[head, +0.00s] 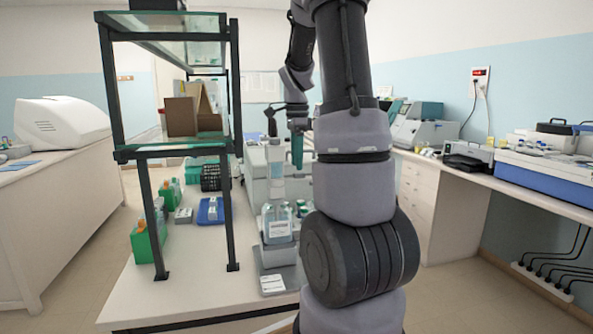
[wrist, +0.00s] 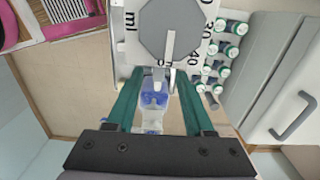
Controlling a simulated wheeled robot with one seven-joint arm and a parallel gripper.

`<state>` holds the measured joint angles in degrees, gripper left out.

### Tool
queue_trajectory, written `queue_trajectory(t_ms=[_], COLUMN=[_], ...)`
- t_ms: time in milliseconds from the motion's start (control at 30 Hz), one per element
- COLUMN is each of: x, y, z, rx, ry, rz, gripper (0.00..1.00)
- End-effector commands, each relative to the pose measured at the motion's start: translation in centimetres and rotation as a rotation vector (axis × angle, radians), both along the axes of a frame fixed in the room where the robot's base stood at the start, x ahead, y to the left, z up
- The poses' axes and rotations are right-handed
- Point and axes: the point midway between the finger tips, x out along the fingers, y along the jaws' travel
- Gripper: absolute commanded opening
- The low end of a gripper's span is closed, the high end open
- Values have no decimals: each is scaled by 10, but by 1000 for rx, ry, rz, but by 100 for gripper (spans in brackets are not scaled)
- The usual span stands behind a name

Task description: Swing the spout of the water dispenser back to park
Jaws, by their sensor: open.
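The water dispenser (head: 277,185) stands on the bench in the head view, a pale upright unit partly hidden by my arm. In the wrist view I look down on its grey eight-sided top (wrist: 172,22), with a pale bar on it and scale marks beside it. A short pale piece that looks like the spout (wrist: 157,77) sticks out from the top toward me, between my fingertips. My gripper (wrist: 160,78) has teal fingers, open, one on each side of this piece, with gaps visible. My gripper also shows beside the dispenser in the head view (head: 297,150).
A clear bluish vessel (wrist: 153,100) sits below, between the fingers. Several capped bottles (wrist: 223,50) stand to the right in the wrist view. A black-framed shelf (head: 150,215), green racks (head: 148,240) and a blue tray (head: 210,211) occupy the bench's left.

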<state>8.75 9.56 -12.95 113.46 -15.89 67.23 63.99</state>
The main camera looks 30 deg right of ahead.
Motion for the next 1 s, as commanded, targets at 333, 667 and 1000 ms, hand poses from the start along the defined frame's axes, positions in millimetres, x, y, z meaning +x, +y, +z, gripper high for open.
queue_trajectory(t_ms=[333,667,1000], x=[0,0,0], y=[0,0,0], z=[-34,-35,-35], rx=[1,0,1], ry=[0,-1,-1], rz=[-1,-1,0], gripper=[52,26,0])
